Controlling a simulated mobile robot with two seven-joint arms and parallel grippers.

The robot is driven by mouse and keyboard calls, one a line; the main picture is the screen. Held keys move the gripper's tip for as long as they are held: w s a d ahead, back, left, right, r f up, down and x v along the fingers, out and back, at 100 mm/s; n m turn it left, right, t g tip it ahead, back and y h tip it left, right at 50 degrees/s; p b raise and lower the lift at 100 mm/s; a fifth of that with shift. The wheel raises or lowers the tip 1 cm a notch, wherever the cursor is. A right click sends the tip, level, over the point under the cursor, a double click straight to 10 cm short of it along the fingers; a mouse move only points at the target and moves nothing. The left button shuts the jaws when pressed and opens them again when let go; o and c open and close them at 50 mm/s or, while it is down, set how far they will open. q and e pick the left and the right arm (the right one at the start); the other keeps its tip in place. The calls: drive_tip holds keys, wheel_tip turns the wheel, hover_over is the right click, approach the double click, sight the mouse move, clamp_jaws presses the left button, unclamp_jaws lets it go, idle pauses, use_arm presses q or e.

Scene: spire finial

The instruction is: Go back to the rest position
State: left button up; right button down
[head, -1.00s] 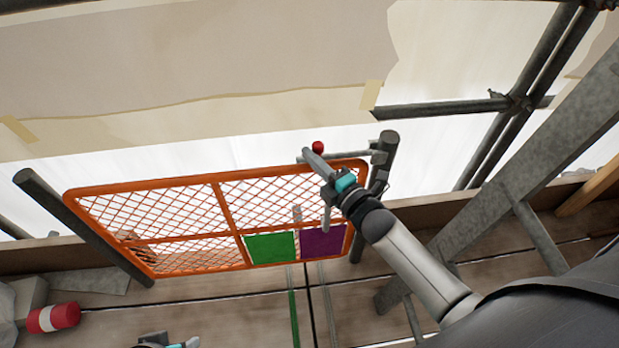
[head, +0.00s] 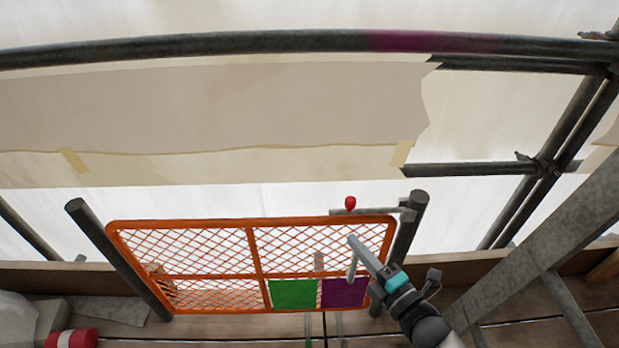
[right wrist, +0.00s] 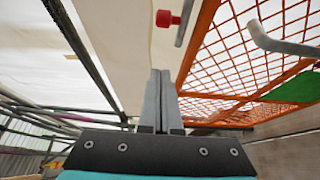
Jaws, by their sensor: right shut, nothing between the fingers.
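My right gripper (head: 354,240) is shut and empty. In the head view its tip lies in front of the upper right part of the orange mesh gate (head: 252,262), below a red knob (head: 350,203). In the right wrist view the two fingers (right wrist: 159,76) are pressed together, pointing up the picture. There the red knob (right wrist: 163,18) shows beyond the fingertips, with a visible gap. The orange gate (right wrist: 192,55) is to the right of the fingers. My left gripper is not in view.
The gate hangs between a left post (head: 118,260) and a right post (head: 412,222), with green (head: 292,294) and purple (head: 343,293) panels. A grey bar (head: 370,211) is beside the red knob. A scaffold pipe (head: 200,44) crosses the top. A red-and-white cylinder (head: 72,338) lies at lower left.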

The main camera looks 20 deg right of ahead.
drive_tip(key=s+d+f+m+g+h+p, duration=0.1)
drive_tip(key=s+f+m+g+p, duration=0.15)
drive_tip(key=f, duration=0.25)
drive_tip(key=s+f+m+g+h+p, duration=0.1)
drive_tip(key=s+f+m+g, duration=0.1)
drive_tip(key=s+f+m, duration=0.3)
drive_tip(key=s+d+f+m+g+h+p, duration=0.1)
drive_tip(key=f+m+g, duration=0.1)
drive_tip(key=f, duration=0.4)
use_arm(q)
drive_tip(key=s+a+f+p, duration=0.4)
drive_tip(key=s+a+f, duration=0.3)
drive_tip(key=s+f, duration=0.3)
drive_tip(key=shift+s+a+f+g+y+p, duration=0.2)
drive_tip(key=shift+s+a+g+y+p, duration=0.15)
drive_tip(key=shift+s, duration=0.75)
use_arm(e)
drive_tip(key=s+f+m+g, duration=0.4)
drive_tip(key=s+f, duration=0.1)
drive_tip(key=s, duration=0.5)
drive_tip(key=s+a+f+m+g+h, duration=0.1)
drive_tip(key=s+f+m+g, duration=0.3)
drive_tip(key=s, duration=0.6)
drive_tip(key=shift+a+f+m+g, duration=0.15)
drive_tip(key=shift+f+m+g, duration=0.2)
drive_tip(key=shift+f+g, duration=0.15)
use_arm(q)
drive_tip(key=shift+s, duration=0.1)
use_arm(e)
drive_tip(key=shift+w, duration=0.15)
